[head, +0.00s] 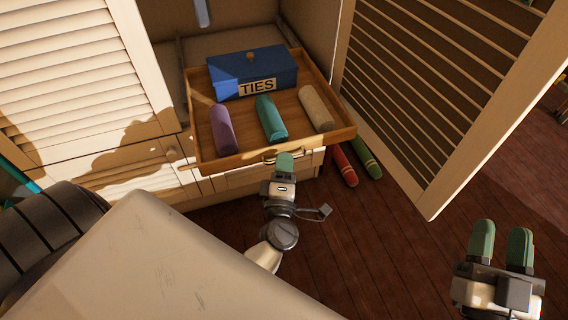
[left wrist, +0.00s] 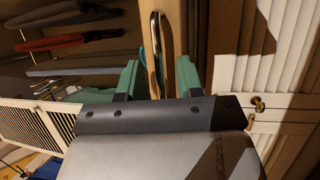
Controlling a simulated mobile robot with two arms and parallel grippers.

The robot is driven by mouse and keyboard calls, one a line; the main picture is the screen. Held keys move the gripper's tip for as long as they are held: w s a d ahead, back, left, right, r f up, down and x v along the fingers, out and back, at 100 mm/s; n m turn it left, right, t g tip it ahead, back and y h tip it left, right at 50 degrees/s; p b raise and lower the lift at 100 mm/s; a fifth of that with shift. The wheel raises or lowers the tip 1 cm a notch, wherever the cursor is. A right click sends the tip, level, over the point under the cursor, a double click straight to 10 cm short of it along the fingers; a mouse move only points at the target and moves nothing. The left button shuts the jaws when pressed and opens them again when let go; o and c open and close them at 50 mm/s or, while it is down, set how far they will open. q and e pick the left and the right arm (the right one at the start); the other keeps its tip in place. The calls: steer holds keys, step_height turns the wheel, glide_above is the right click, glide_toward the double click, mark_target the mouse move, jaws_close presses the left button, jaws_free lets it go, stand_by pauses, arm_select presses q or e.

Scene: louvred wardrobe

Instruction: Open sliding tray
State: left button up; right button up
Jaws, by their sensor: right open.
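The wooden sliding tray (head: 240,159) stands out from the wardrobe between the open louvred doors. A metal handle (left wrist: 155,55) runs along its front face. My left gripper (head: 284,160) is at the tray's front edge. In the left wrist view its green fingers (left wrist: 158,80) are apart, one on each side of the handle, with gaps visible. The fingertips' contact with the handle cannot be made out. My right gripper (head: 501,240) is open and empty over the floor at the lower right, away from the tray.
The tray carries a blue TIES box (head: 252,73) and purple (head: 222,130), teal (head: 270,119) and beige (head: 316,108) rolls. Red (head: 344,165) and green (head: 367,157) rolls lie below right. Louvred doors stand left (head: 70,80) and right (head: 425,85). Floor (head: 390,260) is clear between my grippers.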

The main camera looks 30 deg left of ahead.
arm_select(q)
steer(key=v, duration=1)
steer(key=shift+s+p, duration=0.25)
steer(key=shift+p, duration=0.2)
arm_select(e)
steer(key=f+g, duration=0.1)
steer(key=f+g+h, duration=0.1)
steer(key=shift+w+d+f, duration=0.15)
steer(key=shift+w+f, duration=0.2)
steer(key=shift+f, duration=0.05)
